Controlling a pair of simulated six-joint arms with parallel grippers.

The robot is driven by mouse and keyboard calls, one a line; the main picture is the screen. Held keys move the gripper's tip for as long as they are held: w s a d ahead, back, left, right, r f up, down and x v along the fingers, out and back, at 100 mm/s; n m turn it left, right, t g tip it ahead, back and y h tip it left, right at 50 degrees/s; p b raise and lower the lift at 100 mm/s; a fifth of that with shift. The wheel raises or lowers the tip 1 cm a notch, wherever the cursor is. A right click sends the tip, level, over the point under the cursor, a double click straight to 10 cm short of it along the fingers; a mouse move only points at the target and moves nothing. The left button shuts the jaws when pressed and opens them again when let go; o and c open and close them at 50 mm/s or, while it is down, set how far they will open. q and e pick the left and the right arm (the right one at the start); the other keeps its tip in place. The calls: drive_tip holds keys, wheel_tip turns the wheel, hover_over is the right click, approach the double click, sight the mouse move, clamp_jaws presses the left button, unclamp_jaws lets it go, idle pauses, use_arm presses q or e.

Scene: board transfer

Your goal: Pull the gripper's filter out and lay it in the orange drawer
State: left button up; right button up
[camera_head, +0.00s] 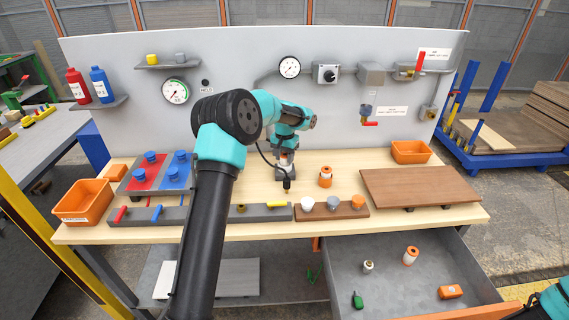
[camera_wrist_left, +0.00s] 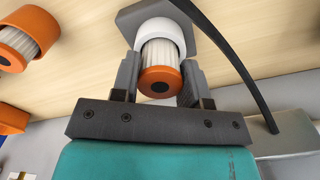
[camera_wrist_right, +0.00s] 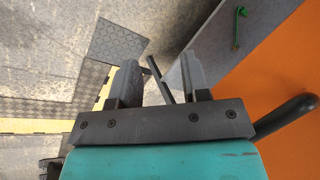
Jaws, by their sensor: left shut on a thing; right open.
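My left gripper (camera_head: 286,158) is over the back middle of the bench. In the left wrist view its fingers (camera_wrist_left: 160,85) are shut on a filter (camera_wrist_left: 160,55) with white pleats and an orange end cap. The filter's far end meets a white collar (camera_wrist_left: 160,25) on a grey plate; I cannot tell whether it is seated inside. The drawer (camera_head: 335,262) with the orange front (camera_head: 470,313) is pulled open below the bench at the right. My right gripper (camera_wrist_right: 160,78) is open and empty beside the orange drawer front (camera_wrist_right: 285,75) and its black handle (camera_wrist_right: 285,115).
An orange-and-white filter (camera_head: 326,177) stands on the bench right of my left gripper. A black cable (camera_wrist_left: 235,60) curves beside my left gripper.

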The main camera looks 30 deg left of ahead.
sight(285, 154)
use_arm(q)
drive_tip(key=shift+r, duration=2.05)
drive_tip(key=shift+r, duration=2.2)
drive_tip(key=shift+d, duration=0.1)
drive_tip(key=s+d+r, duration=0.3)
drive_tip(key=s+d, duration=0.4)
drive_tip(key=d, duration=0.4)
drive_tip(key=s+d+r, duration=0.4)
drive_tip(key=s+d, duration=0.3)
drive_tip(key=d, duration=0.4)
drive_tip(key=shift+s+d+r+m, duration=0.2)
drive_tip(key=shift+d+r+m, duration=0.1)
drive_tip(key=shift+m, duration=0.1)
